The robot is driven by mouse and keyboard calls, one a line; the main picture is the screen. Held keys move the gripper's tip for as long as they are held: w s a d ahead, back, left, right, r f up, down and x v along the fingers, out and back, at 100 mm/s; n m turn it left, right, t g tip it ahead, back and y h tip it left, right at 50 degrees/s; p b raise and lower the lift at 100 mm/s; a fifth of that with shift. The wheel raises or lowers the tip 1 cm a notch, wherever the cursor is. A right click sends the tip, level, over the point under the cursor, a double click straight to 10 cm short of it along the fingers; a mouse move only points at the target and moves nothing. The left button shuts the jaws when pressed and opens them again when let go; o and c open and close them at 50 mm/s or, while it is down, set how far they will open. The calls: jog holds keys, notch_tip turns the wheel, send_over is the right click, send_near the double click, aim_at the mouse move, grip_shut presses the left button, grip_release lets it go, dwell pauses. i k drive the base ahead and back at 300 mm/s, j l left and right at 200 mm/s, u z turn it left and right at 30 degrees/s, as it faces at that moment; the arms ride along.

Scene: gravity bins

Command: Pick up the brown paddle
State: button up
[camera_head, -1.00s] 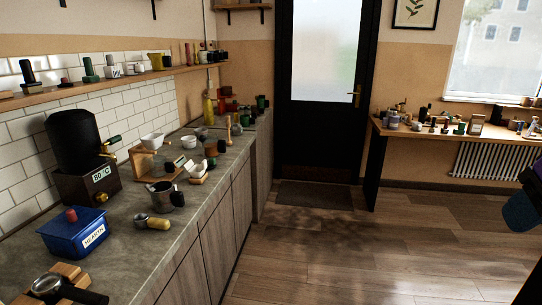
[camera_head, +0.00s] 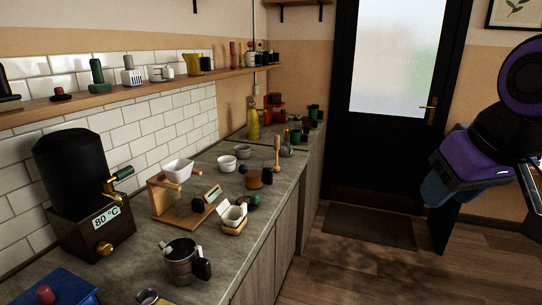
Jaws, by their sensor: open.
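I cannot single out the brown paddle with certainty. A slim tan-brown upright piece (camera_head: 277,152) stands on the counter near its right edge, beside a low brown round piece with dark knobs (camera_head: 254,179). Slim reddish-brown upright pieces (camera_head: 232,54) also stand at the far end of the wall shelf. My purple and black arm (camera_head: 478,160) is at the right side, well away from the counter. My gripper's fingertips do not show.
The grey counter (camera_head: 205,235) holds a black dispenser (camera_head: 70,165), a metal pitcher (camera_head: 181,262), a wooden stand with a white cup (camera_head: 178,172), and a blue box (camera_head: 55,287). A yellow bottle (camera_head: 253,122) stands farther back. The floor right of the counter is clear.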

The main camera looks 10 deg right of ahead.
aim_at(276, 168)
jog(key=i+l+u, duration=0.1)
jog(key=i+l, duration=0.2)
jog(key=i+l+u, duration=0.1)
jog(key=i+l, duration=0.2)
jog(key=l, duration=0.15)
jog(key=i+l+u, duration=0.25)
jog(key=i+l, duration=0.25)
jog(key=l, duration=0.3)
jog(key=i+l+u, duration=0.1)
jog(key=i+l, duration=0.15)
jog(key=l, duration=0.2)
jog(key=i+l+u, duration=0.1)
jog(key=l, duration=0.35)
jog(key=i+l+u, duration=0.15)
jog(key=i+l, duration=0.15)
jog(key=l, duration=0.2)
jog(key=i+l+u, duration=0.1)
jog(key=l, duration=0.4)
jog(key=i, duration=0.1)
